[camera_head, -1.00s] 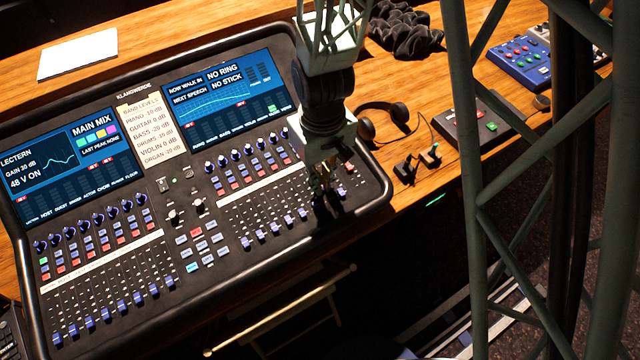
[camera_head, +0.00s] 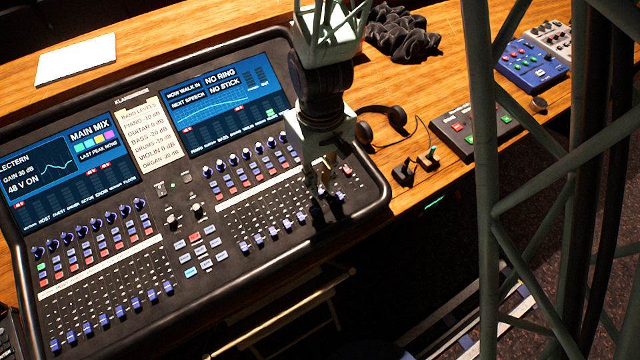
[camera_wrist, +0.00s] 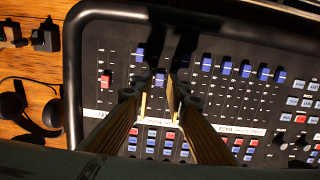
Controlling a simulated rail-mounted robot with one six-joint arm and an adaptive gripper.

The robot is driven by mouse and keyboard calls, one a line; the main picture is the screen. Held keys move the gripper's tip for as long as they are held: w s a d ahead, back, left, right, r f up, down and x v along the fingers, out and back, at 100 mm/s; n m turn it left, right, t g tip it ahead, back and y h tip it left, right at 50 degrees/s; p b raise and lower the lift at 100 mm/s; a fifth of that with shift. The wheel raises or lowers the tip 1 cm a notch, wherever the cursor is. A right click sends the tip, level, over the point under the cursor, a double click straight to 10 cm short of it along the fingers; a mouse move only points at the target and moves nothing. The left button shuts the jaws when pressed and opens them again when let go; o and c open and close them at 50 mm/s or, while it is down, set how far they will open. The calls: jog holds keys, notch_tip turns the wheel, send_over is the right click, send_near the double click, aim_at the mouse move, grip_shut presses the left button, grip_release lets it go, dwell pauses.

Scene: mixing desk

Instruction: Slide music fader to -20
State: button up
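The mixing desk (camera_head: 375,205) has a right-hand fader bank (camera_head: 275,222) with several blue caps and one red cap. My gripper (camera_head: 325,188) points down over the right end of this bank. In the wrist view, the two fingers of my gripper (camera_wrist: 156,94) stand apart with a narrow gap. A blue fader cap (camera_wrist: 160,78) shows just beyond and between the tips; I cannot tell if they touch it. Another blue cap (camera_wrist: 139,53) and the red cap (camera_wrist: 105,82) lie to its left. The strip labels are too small to tell which fader is music.
A band levels note (camera_head: 151,130) sits between two screens. Headphones (camera_head: 375,128), small dark plugs (camera_head: 403,175) and a button box (camera_head: 465,132) lie right of the desk. My green lattice structure covers much of the right side.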

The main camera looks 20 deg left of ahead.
aim_at(320, 191)
notch_tip(320, 191, up, 10)
dwell(0.8)
jog(key=shift+a, duration=0.15)
jog(key=shift+f, duration=0.1)
dwell(0.3)
jog(key=w+d+r+m+b, duration=0.1)
jog(key=w+d+r+m, duration=0.15)
jog(key=d, duration=0.45)
jog(key=w+d+r+m+y, duration=0.1)
jog(key=d+r+m, duration=0.3)
jog(key=d, duration=0.3)
jog(key=w+d+r+m+b, duration=0.1)
jog(key=w+d+r+m, duration=0.15)
jog(key=d, duration=0.45)
jog(key=s+d+r+m+t+b, duration=0.1)
jog(key=s+d+r+t+b, duration=0.1)
jog(key=s+d+r, duration=0.75)
jog(key=s+d+r+m+t+h+b, duration=0.1)
jog(key=s+d+r, duration=0.3)
jog(key=s+d, duration=0.6)
jog(key=shift+s+d+r+t+b, duration=0.3)
jog(key=shift+d+t+b, duration=0.2)
jog(key=shift+b, duration=0.1)
